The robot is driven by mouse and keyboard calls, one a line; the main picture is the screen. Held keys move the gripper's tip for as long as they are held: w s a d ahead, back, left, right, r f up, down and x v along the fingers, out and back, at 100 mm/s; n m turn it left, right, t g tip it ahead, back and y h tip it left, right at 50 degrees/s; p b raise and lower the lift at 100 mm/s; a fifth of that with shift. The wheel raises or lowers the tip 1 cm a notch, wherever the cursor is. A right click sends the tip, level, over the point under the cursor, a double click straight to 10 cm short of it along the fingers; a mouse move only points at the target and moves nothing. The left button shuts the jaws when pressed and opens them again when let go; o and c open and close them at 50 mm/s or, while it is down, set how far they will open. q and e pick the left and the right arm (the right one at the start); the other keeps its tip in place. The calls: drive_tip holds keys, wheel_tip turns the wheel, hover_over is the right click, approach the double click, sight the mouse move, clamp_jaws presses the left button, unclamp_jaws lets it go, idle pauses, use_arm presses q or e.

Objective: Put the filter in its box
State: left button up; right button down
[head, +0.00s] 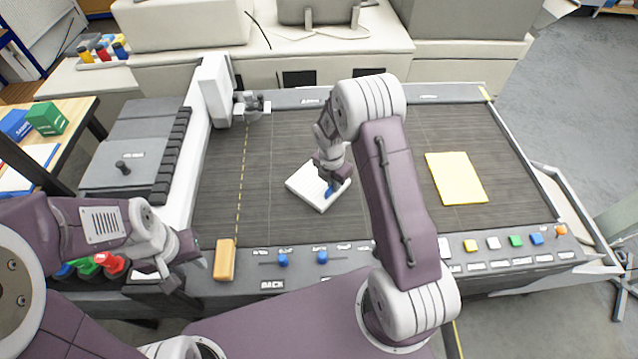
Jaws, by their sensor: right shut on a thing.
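A flat white square piece (305,188) lies on the dark table bed, left of its middle. A small blue thing (329,191) shows over it, at the fingertips of my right gripper (332,183). The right gripper points down and is shut on the blue thing. I cannot tell whether the blue thing touches the white piece, or which of the two is the filter or the box. My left gripper (180,268) is empty at the bed's front left, beside an orange-tan block (225,260); its fingers look apart.
A yellow sheet (456,178) lies on the bed at right. A grey machine head (250,106) stands at the back left. The front panel (350,258) carries sliders and coloured buttons. Green (47,118) and blue (15,124) boxes stand on a side table.

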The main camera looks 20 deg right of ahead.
drive_tip(key=shift+r, duration=0.1)
drive_tip(key=shift+w+r, duration=0.1)
drive_tip(key=shift+r, duration=0.2)
drive_tip(key=r, duration=0.1)
drive_tip(key=r+b, duration=0.1)
drive_tip(key=r, duration=0.1)
drive_tip(key=shift+s+d+r, duration=0.25)
drive_tip(key=shift+s+r, duration=0.1)
drive_tip(key=shift+s, duration=0.05)
drive_tip(key=s+d+r+b, duration=0.2)
drive_tip(key=s+d+r, duration=0.3)
drive_tip(key=s, duration=0.4)
drive_tip(key=shift+s+d+r, duration=0.25)
drive_tip(key=shift+r, duration=0.5)
